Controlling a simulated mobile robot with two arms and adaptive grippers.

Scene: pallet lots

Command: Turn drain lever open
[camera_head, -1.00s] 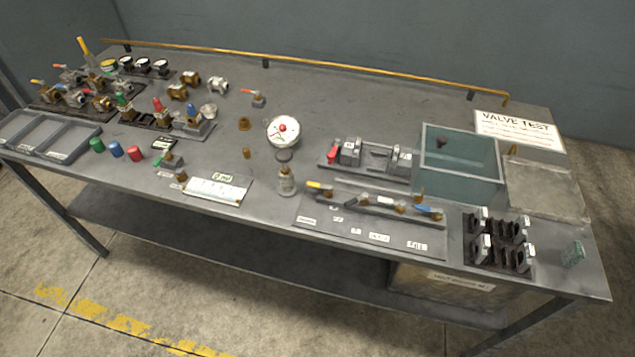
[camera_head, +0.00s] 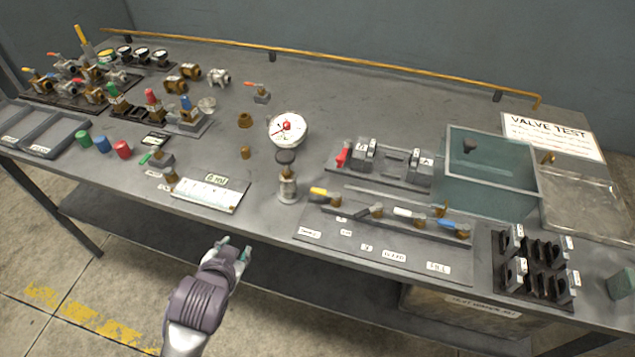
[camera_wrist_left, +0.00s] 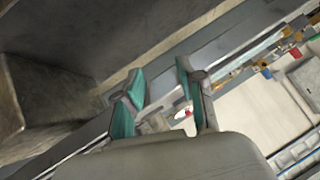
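A manifold panel (camera_head: 345,255) lies at the front middle-right of the bench in the head view. A row of levers runs along its back: a yellow lever (camera_head: 324,193), a dark one (camera_head: 361,212), a white one (camera_head: 408,212) and a blue one (camera_head: 454,224). The small labels in front are mostly too blurred to read, so I cannot tell which lever is the drain. My left gripper (camera_head: 236,246) is off the bench's front edge, left of the panel, and touches nothing. In the left wrist view its teal fingertips (camera_wrist_left: 160,97) are apart and empty. My right gripper is out of view.
A gauge (camera_head: 287,130) and a small bottle-like fitting (camera_head: 287,185) stand left of the panel. A glass tank (camera_head: 490,170) stands behind it to the right.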

